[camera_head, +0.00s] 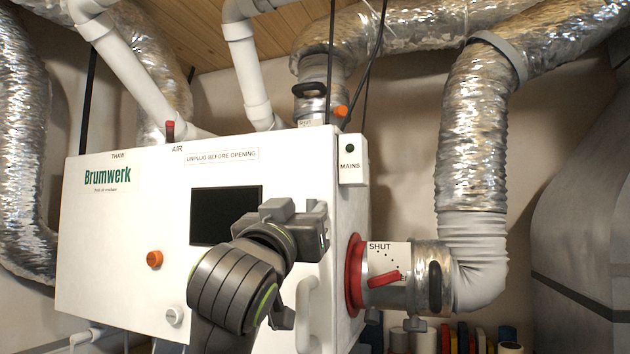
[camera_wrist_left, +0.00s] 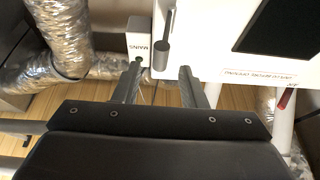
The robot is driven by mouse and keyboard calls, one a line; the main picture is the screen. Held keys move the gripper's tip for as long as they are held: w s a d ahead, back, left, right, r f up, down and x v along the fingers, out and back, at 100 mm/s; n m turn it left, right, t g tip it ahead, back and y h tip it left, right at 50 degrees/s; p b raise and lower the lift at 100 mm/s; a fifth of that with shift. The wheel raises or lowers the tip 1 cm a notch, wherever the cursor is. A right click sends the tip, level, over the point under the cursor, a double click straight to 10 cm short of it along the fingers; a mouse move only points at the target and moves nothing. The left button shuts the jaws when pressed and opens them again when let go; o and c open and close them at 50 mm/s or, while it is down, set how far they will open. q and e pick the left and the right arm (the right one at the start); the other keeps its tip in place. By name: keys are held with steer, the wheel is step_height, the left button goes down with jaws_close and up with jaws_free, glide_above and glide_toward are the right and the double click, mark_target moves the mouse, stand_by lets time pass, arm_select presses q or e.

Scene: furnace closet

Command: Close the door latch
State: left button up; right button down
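The white Brumwerk furnace cabinet (camera_head: 120,235) has a front door panel with a dark screen (camera_head: 209,217). In the left wrist view, which is turned upside down, a grey lever (camera_wrist_left: 162,50), seemingly the door latch, sits on the white panel between the dark screen and the MAINS box. In the head view my left arm hides that spot. My left gripper (camera_head: 295,228) is in front of the door's right side. In the wrist view its fingers (camera_wrist_left: 161,72) are apart, one on each side of the lever's near end. Contact cannot be told. My right gripper does not show.
A white handle (camera_head: 305,314) is on the door below my gripper. A red lever (camera_head: 384,279) marked SHUT is on the duct at the cabinet's right side. The MAINS box (camera_head: 351,165) is at upper right. Silver ducts (camera_head: 470,160) and white pipes (camera_head: 250,75) surround the cabinet.

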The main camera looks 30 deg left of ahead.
mark_target(309, 205)
arm_select(q)
steer(key=p+x, duration=0.2)
steer(key=x, duration=0.3)
steer(key=shift+w+r+p, duration=0.1)
steer(key=shift+r+p, duration=0.15)
steer(key=shift+p, duration=0.05)
steer(key=shift+w+a+r, duration=0.1)
steer(key=shift+w+a, duration=0.05)
steer(key=shift+w, duration=0.35)
steer(key=shift+c, duration=0.5)
jaws_close()
